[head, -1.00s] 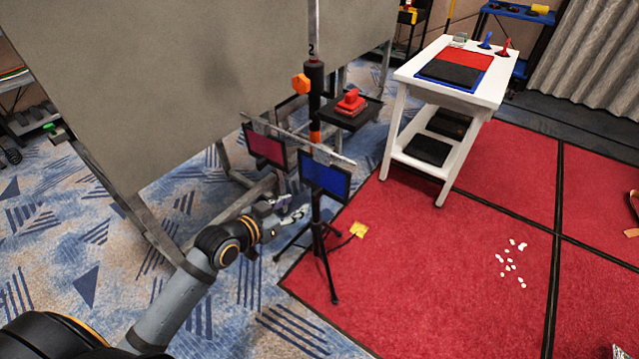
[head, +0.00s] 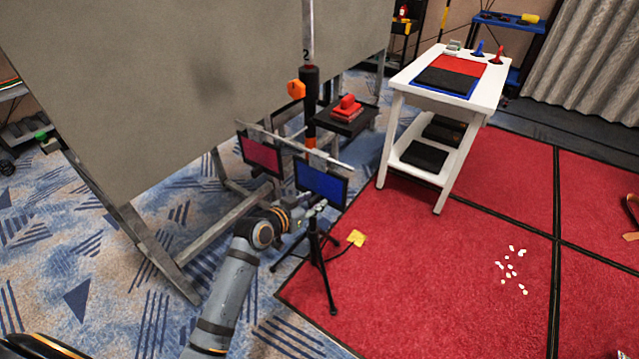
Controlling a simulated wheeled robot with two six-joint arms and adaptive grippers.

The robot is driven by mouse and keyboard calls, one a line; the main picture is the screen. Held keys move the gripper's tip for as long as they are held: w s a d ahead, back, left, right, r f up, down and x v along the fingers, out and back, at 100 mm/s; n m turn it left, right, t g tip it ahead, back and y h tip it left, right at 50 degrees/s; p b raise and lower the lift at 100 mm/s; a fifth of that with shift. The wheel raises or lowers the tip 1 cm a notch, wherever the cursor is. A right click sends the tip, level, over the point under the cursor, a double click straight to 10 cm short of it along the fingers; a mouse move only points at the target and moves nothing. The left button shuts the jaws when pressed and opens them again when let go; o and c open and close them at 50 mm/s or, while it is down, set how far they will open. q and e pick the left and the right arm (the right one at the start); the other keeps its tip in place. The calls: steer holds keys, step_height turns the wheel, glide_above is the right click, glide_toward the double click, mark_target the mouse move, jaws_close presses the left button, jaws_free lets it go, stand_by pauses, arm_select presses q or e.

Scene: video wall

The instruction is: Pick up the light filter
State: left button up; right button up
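Two dark-framed colour panels that look like light filters hang from a crossbar on a black tripod (head: 316,258). One is blue (head: 321,180), on the right and nearer. The other is magenta (head: 261,153), to its left. My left gripper (head: 312,208) is just below the blue panel's lower edge, by the top of the tripod. Its fingers are small and blend with the stand, so I cannot tell whether they are open or touch anything. My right gripper is out of view.
A large grey board (head: 190,75) on a metal frame stands behind and left of the tripod. A black shelf (head: 345,118) holds a red object (head: 347,107). A white table (head: 402,83) stands to the right. The red carpet (head: 420,260) has open room, with white bits scattered on it.

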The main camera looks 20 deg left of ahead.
arm_select(q)
steer(key=shift+c, duration=0.2)
jaws_close()
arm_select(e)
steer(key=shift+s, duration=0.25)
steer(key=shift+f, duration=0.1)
arm_select(q)
steer(key=shift+r, duration=0.25)
steer(key=s+a+p, duration=0.3)
steer(key=s, duration=0.5)
steer(key=s+a+r+p, duration=0.1)
steer(key=s+a+p, duration=0.2)
steer(key=s, duration=0.6)
steer(key=shift+p, duration=0.3)
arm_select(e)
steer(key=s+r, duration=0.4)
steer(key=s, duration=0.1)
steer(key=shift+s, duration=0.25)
